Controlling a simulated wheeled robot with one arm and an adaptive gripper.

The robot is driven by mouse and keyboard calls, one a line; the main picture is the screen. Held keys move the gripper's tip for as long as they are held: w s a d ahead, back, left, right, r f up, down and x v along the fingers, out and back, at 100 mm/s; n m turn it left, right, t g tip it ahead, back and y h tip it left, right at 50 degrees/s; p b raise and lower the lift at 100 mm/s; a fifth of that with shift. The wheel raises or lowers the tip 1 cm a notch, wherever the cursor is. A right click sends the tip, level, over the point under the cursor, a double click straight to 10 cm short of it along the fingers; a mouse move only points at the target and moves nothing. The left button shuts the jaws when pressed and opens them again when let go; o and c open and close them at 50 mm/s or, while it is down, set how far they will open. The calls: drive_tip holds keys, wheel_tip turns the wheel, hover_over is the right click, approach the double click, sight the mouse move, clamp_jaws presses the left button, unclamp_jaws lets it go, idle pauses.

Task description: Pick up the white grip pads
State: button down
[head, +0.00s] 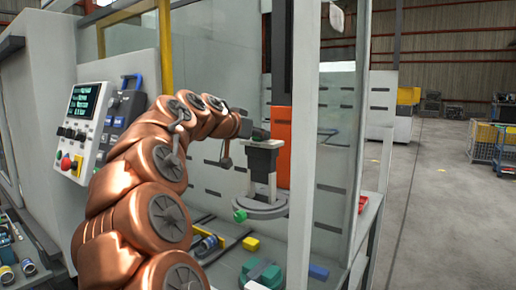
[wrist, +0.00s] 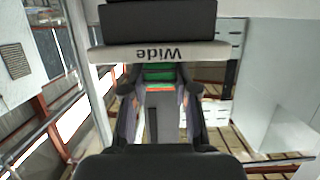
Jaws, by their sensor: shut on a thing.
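A pale bar labelled "Wide" (wrist: 160,57) with a black block beside it spans the upper wrist view; its label reads upside down. I take it for the white grip pads, which in the head view (head: 265,143) sit in front of an orange column, with a dark block under the pale bar. My gripper (wrist: 160,100) is shut on the grip pads, its two dark fingers on either side of a grey part with green and orange bands. The exact contact is hidden. In the head view, my gripper (head: 254,134) meets the pads from the left.
A grey disc (head: 262,208) with a green piece at its rim is below the pads. The bench holds a yellow block (head: 251,244), a blue block (head: 318,271) and a green round part (head: 265,272). Clear panels stand close to the right. A control panel (head: 85,118) is left.

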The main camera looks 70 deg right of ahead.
drive_tip(key=shift+r, duration=0.7)
drive_tip(key=shift+a+r, duration=0.1)
drive_tip(key=shift+a, duration=0.2)
drive_tip(key=w+a+b, duration=0.1)
drive_tip(key=a+b, duration=0.1)
drive_tip(key=a, duration=0.6)
drive_tip(key=w+a+b, duration=0.2)
drive_tip(key=a, duration=0.7)
drive_tip(key=shift+w, duration=0.3)
drive_tip(key=shift+r, duration=0.15)
wheel_tip(320, 180, up, 19)
drive_tip(key=p, duration=1.2)
drive_tip(key=shift+f+p, duration=0.2)
drive_tip(key=shift+p, duration=0.15)
